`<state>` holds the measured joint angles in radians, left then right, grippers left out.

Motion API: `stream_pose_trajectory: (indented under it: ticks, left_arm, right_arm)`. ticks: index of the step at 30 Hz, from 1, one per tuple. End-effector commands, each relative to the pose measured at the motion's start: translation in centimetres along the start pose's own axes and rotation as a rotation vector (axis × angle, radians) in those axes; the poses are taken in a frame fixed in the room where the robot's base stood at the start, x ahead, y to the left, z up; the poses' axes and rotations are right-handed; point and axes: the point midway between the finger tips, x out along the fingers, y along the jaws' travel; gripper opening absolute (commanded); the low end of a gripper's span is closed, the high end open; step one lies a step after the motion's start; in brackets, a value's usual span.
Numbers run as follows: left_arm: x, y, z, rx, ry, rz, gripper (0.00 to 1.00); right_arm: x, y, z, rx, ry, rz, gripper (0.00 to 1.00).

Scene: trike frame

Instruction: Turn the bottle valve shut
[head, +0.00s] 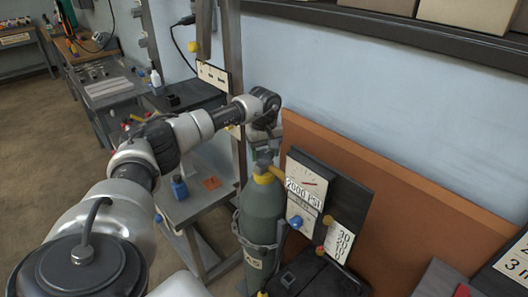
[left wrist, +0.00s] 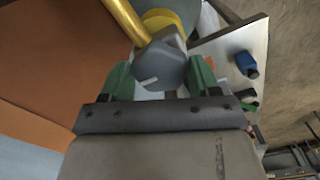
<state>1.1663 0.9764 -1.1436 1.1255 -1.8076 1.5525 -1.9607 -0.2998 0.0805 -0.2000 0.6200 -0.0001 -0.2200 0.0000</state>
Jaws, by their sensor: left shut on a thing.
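The gas bottle (head: 262,218) is a green-grey cylinder standing upright, held by a grey clamp or strap. Its valve (head: 264,158) is at the top, above a yellow collar, and my left gripper (head: 266,148) is over it from above. In the left wrist view the grey faceted valve knob (left wrist: 160,66) with a white mark sits between the green fingers of my left gripper (left wrist: 162,82), which is shut on it. A brass pipe (left wrist: 126,20) runs off beside the knob. My right gripper is not in view.
A gauge panel (head: 306,184) reading 2000 PSI, with a blue knob (head: 296,221), stands right of the bottle. An orange board (head: 400,205) is behind. A small table (head: 190,205) with a blue bottle (head: 180,187) is to the left.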

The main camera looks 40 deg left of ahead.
Motion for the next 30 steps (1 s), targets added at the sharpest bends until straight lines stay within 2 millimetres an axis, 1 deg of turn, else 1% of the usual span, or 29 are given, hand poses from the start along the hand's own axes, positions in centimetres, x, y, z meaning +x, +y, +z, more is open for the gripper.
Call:
stream_pose_trajectory:
  ticks: [1, 2, 6, 14, 17, 20, 27, 30]
  left_arm:
    - [-0.2, 0.1, -0.1, 0.001, 0.004, 0.005, 0.37]
    - [-0.2, 0.1, -0.1, 0.001, 0.004, 0.005, 0.66]
    - [-0.2, 0.1, -0.1, 0.001, 0.003, 0.004, 0.86]
    - [-0.1, 0.0, 0.0, 0.000, 0.001, 0.002, 0.86]
    - [-0.7, 0.1, -0.1, 0.000, 0.002, 0.003, 0.86]
    - [-2.0, 0.1, -0.1, 0.000, 0.003, 0.005, 0.86]
    - [-7.0, 0.1, -0.1, 0.000, 0.004, 0.006, 0.86]
    - [-8.7, 0.1, -0.1, 0.000, 0.003, 0.005, 0.86]
  right_arm:
    - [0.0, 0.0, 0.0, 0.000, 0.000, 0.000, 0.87]
    - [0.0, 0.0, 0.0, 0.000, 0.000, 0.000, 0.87]
    - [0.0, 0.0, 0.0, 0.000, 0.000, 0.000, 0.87]
    - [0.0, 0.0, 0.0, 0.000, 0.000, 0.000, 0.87]
    - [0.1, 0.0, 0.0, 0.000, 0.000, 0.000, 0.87]
    - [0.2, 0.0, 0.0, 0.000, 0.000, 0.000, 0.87]
    - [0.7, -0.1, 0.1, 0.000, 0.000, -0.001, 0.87]
    - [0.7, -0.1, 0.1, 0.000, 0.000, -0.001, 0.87]
